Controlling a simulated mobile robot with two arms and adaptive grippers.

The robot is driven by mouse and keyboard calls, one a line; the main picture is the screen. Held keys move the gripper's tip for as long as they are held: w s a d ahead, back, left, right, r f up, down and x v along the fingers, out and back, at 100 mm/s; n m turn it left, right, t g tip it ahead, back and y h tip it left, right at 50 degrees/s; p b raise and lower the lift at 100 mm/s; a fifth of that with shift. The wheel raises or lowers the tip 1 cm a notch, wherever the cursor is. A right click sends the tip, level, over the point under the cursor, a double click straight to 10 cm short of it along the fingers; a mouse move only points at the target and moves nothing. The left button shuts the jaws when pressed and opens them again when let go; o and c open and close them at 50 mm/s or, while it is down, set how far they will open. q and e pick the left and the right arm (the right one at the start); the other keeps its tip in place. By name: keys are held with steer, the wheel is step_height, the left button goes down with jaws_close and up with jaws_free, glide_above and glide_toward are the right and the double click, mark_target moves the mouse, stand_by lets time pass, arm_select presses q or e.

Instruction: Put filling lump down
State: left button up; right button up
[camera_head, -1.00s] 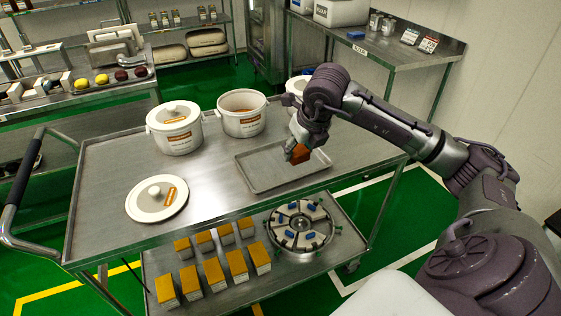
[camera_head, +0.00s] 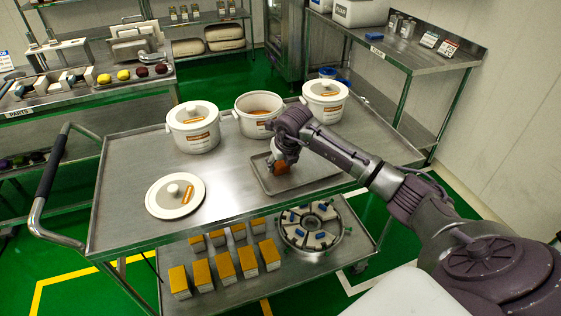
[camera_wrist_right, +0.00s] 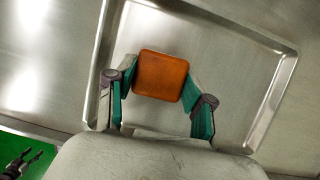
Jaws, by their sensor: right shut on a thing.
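The filling lump (camera_head: 282,169) is an orange-brown block with rounded corners. My right gripper (camera_head: 277,163) is shut on it, over the left part of the shallow metal tray (camera_head: 318,184). In the right wrist view the lump (camera_wrist_right: 161,75) sits between the two green-padded fingers, inside the outline of the tray rim (camera_wrist_right: 281,88). I cannot tell whether its underside touches the tray. A small dark gripper at the lower left of the wrist view, apparently my left one (camera_wrist_right: 32,157), has its fingers apart and is empty, over green floor.
Behind the tray stand an open white pot (camera_head: 257,125), a lidded pot (camera_head: 194,130) and another lidded pot (camera_head: 324,103). A loose lid (camera_head: 175,196) lies on the cart top (camera_head: 232,170) at left. The lower shelf holds yellow-topped boxes (camera_head: 224,265) and a round fixture (camera_head: 311,228).

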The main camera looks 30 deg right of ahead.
steer(key=shift+f, duration=0.25)
steer(key=o, duration=1.2)
steer(key=shift+f, duration=0.1)
steer(key=shift+r, duration=0.25)
steer(key=b+v, duration=0.2)
steer(key=v, duration=0.9)
steer(key=shift+s+r, duration=0.25)
steer(key=shift+r, duration=0.1)
steer(key=shift+a, duration=0.15)
